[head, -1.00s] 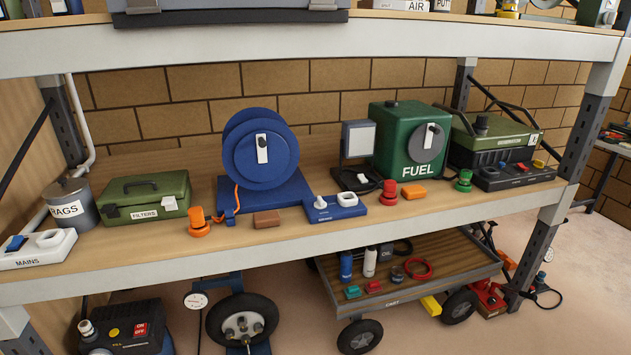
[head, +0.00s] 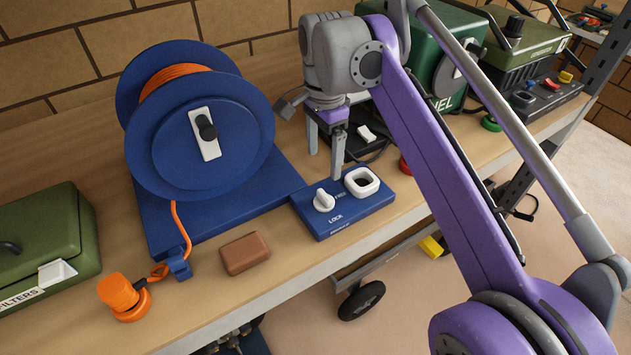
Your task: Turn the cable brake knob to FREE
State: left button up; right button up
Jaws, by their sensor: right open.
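The cable brake knob (head: 323,200) is a small white knob on a blue panel (head: 344,228) at the shelf's front edge. The panel carries the words FREE and LOCK beside the knob, and a white square ring (head: 362,182) to the right of it. My right gripper (head: 325,158) is open and points down above the back of the panel, behind the knob and apart from it. The blue cable reel (head: 200,140) with orange cable stands behind the panel to the left. My left gripper is not in view.
A brown block (head: 245,253) and an orange plug (head: 122,297) lie left of the panel. A green FILTERS box (head: 45,240) is at far left.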

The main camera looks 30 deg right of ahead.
send_over(324, 194)
jog(key=f, duration=0.5)
jog(key=shift+s+b, duration=0.35)
jog(key=shift+s, duration=0.05)
jog(key=shift+w+f, duration=0.15)
jog(key=shift+f, duration=1.15)
jog(key=shift+w+f, duration=0.1)
jog(key=shift+f, duration=1.2)
jog(key=c, duration=1.4)
